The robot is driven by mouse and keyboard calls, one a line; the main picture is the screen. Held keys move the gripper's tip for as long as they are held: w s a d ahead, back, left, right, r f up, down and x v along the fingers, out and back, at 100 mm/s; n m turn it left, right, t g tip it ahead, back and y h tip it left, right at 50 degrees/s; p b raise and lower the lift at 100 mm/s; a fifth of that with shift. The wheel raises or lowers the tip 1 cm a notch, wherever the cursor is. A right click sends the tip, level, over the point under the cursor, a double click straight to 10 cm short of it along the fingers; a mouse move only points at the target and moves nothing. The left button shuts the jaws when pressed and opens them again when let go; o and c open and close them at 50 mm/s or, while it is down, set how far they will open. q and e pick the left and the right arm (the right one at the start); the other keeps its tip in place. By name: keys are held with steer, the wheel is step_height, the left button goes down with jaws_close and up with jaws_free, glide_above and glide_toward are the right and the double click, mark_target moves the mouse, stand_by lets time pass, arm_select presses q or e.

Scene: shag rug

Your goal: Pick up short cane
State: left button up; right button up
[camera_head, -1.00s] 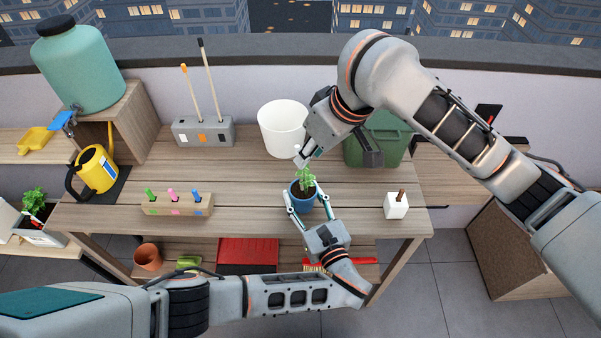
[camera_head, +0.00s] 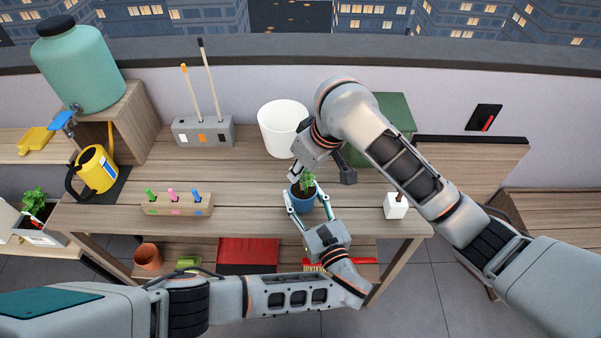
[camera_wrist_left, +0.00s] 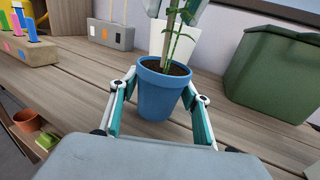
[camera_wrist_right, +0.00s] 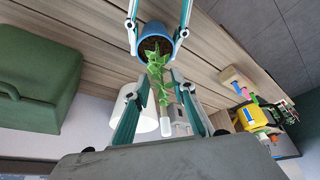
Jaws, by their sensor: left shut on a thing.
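The short cane (camera_head: 190,92), with an orange tip, stands in a grey holder (camera_head: 221,133) at the back of the table. A longer dark-tipped cane (camera_head: 208,75) stands beside it. My left gripper (camera_head: 302,207) is shut on a blue pot (camera_head: 304,203) holding a green plant (camera_head: 307,183); the pot also shows in the left wrist view (camera_wrist_left: 160,95). My right gripper (camera_wrist_right: 160,85) is open above the pot, with the plant between its spread fingers in the right wrist view. It is well to the right of the canes.
A white bucket (camera_head: 281,128) stands behind the pot, and a green bin (camera_head: 393,118) is behind my right arm. A wooden block with coloured markers (camera_head: 178,208), a yellow watering can (camera_head: 97,172) and a white cube (camera_head: 395,207) are also on the table. The table's middle left is free.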

steer(key=shift+x, duration=1.15)
jaws_close()
step_height(320, 180, up, 10)
steer(key=shift+r, duration=0.1)
arm_select(q)
steer(key=o, duration=1.3)
step_height(320, 180, up, 10)
steer(key=shift+r, duration=0.1)
